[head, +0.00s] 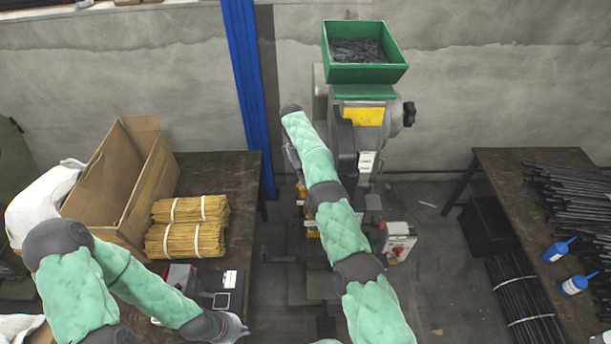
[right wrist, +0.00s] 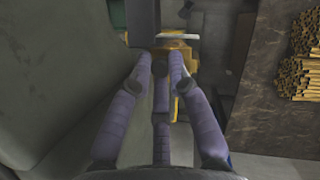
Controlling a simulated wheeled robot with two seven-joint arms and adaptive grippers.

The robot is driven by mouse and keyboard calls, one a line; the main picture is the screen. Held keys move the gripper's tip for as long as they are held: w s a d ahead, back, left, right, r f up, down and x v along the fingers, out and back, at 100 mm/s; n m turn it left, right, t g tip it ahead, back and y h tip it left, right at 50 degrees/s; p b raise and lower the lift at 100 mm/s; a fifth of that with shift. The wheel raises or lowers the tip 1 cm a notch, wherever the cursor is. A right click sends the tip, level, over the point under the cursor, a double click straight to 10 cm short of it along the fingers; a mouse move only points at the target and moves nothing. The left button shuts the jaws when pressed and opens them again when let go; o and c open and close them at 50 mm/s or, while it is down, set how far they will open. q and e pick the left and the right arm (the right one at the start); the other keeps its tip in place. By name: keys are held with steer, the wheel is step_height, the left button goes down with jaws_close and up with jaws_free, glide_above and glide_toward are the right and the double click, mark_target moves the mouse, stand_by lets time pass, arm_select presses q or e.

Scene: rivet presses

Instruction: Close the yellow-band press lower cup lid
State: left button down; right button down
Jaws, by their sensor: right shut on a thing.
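The press (head: 338,105) stands against the wall, with a yellow band (head: 363,116) on its front and a green hopper of dark rivets on top. My right arm crosses in front of it and hides most of its lower part. In the right wrist view, my right gripper (right wrist: 172,62) has its fingers shut on a part at the yellow lower cup (right wrist: 184,78). A pale flat lid-like disc (right wrist: 178,36) shows just past the fingertips; its exact angle is unclear. My left gripper (head: 234,328) is low at the table's front edge, away from the press; its finger opening is unclear.
The left table (head: 245,185) holds an open cardboard box (head: 118,190), bundled yellow rods (head: 185,240) and a small device (head: 221,300). A red-and-white switch box (head: 399,240) is right of my arm.

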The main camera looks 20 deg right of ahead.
steer(key=shift+s+m+y+b, duration=0.15)
steer(key=shift+m+y+b, duration=0.2)
steer(key=shift+m, duration=0.35)
steer(key=shift+f, duration=0.1)
steer(key=c, duration=1.2)
jaws_free()
steer(key=shift+s+a, duration=0.1)
